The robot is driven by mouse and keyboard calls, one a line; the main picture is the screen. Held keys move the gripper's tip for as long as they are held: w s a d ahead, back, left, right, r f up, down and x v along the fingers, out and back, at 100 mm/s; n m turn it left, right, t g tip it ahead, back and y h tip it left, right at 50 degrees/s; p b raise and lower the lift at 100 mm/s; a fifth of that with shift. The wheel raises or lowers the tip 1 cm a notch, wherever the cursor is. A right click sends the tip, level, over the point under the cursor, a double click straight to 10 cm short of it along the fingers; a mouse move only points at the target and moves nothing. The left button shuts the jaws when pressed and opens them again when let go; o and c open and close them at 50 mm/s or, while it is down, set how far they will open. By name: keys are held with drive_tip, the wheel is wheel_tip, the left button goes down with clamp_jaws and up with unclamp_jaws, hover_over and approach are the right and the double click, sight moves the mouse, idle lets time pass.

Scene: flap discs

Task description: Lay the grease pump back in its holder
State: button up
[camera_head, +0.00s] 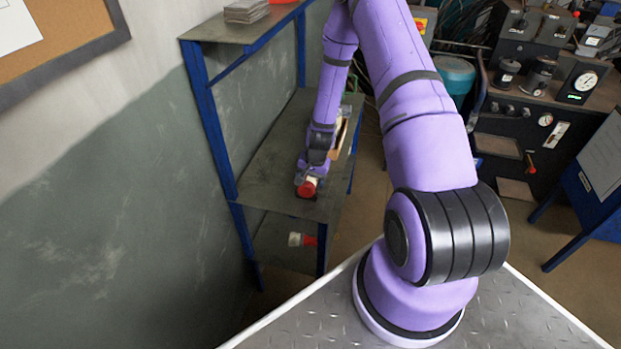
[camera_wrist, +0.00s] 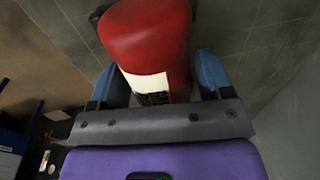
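A red rounded object with a white label, which may be the grease pump, fills the top middle of the wrist view (camera_wrist: 147,40). My gripper (camera_wrist: 162,75) has its blue fingers on either side of it. Its lower end is close to the palm. I cannot tell whether both fingers press on it. In the head view a red round end (camera_head: 308,187) shows just below my gripper, above the front part of the middle shelf. I cannot make out the holder.
The blue-framed rack (camera_head: 207,130) stands against the wall, with grey items (camera_head: 246,11) on its top shelf. A red and white piece (camera_head: 300,240) shows lower at the rack. The middle shelf (camera_head: 268,165) is clear left of my arm. Equipment (camera_head: 530,110) stands at right.

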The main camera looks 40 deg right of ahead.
drive_tip(key=shift+o, duration=1.1)
drive_tip(key=r, duration=0.3)
drive_tip(key=s+r, duration=0.1)
drive_tip(key=r, duration=0.3)
drive_tip(key=d+r, duration=0.1)
drive_tip(key=r, duration=0.2)
drive_tip(key=shift+s+r, duration=0.2)
drive_tip(key=shift+r, duration=0.15)
drive_tip(key=shift+w+r, duration=0.1)
drive_tip(key=shift+r, duration=0.2)
drive_tip(key=s+a+r+n+t, duration=0.1)
drive_tip(key=s+a+r+n, duration=0.15)
drive_tip(key=r, duration=0.65)
drive_tip(key=s+a+r+n, duration=0.1)
drive_tip(key=a+r, duration=0.2)
drive_tip(key=r, duration=0.7)
drive_tip(key=s+a+r+n+t, duration=0.1)
drive_tip(key=s+a+r+n, duration=0.15)
drive_tip(key=r, duration=0.65)
drive_tip(key=s+a+r+n+t, duration=0.1)
drive_tip(key=s+a+r+n, duration=0.1)
drive_tip(key=s+r, duration=0.5)
drive_tip(key=s+a+r+n+h, duration=0.1)
drive_tip(key=s+a+r, duration=0.3)
drive_tip(key=s, duration=0.8)
wheel_tip(320, 180, up, 3)
drive_tip(key=shift+s+f+n+t, duration=0.15)
drive_tip(key=shift+n+t, duration=0.25)
drive_tip(key=shift+n, duration=0.3)
